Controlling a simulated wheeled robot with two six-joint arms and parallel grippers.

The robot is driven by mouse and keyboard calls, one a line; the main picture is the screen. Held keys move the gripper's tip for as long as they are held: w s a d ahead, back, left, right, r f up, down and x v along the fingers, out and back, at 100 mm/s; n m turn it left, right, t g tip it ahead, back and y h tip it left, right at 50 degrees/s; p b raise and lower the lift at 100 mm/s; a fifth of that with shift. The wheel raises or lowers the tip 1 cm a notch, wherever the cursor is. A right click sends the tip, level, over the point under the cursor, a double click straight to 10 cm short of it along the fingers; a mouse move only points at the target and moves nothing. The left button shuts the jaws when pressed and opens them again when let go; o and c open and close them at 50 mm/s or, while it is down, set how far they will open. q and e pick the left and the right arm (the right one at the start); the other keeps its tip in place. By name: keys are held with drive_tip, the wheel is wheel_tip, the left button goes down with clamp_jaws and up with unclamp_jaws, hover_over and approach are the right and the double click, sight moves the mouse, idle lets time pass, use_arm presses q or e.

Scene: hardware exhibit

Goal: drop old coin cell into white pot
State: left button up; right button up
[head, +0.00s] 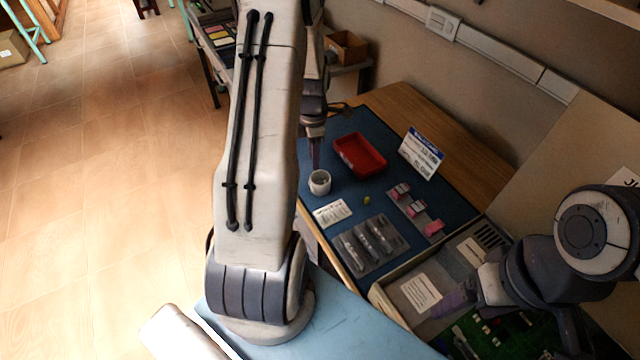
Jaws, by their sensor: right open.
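The white pot (320,183) stands upright on the blue mat, near the mat's left edge. My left gripper (315,158) points down just above and behind the pot, partly hidden by my own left arm. Its fingers are seen edge-on, so I cannot tell whether they are open or shut. I cannot make out a coin cell in or near it. My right gripper (452,302) is open at the lower right, over the grey tray with the green board. No coin cell can be clearly identified; the pot's inside is too small to read.
A red bin (360,155) and a white sign (421,153) stand behind the pot. A small yellow-green item (367,200), a white card (332,212), a grey tray (395,236) and a holder with pink pieces (417,212) lie in front. A grey tray (386,297) is at lower right.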

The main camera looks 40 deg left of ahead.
use_arm(q)
wheel_tip(320, 180, up, 10)
drive_tip(key=b, duration=0.1)
drive_tip(key=shift+r, duration=0.15)
idle(0.5)
drive_tip(key=s+d+r+m, duration=0.1)
drive_tip(key=d+r+m, duration=0.1)
drive_tip(key=d+m, duration=0.65)
drive_tip(key=s+d+r+m, duration=0.2)
drive_tip(key=d+m, duration=0.4)
drive_tip(key=d, duration=0.6)
drive_tip(key=s+d+m, duration=0.6)
drive_tip(key=s+m, duration=0.3)
drive_tip(key=m, duration=0.1)
drive_tip(key=s+d+m+h, duration=0.1)
drive_tip(key=s+d+m, duration=0.6)
drive_tip(key=s+m, duration=0.2)
drive_tip(key=shift+s+d+r+m, duration=0.2)
drive_tip(key=shift+r+m, duration=0.15)
drive_tip(key=shift+m, duration=0.7)
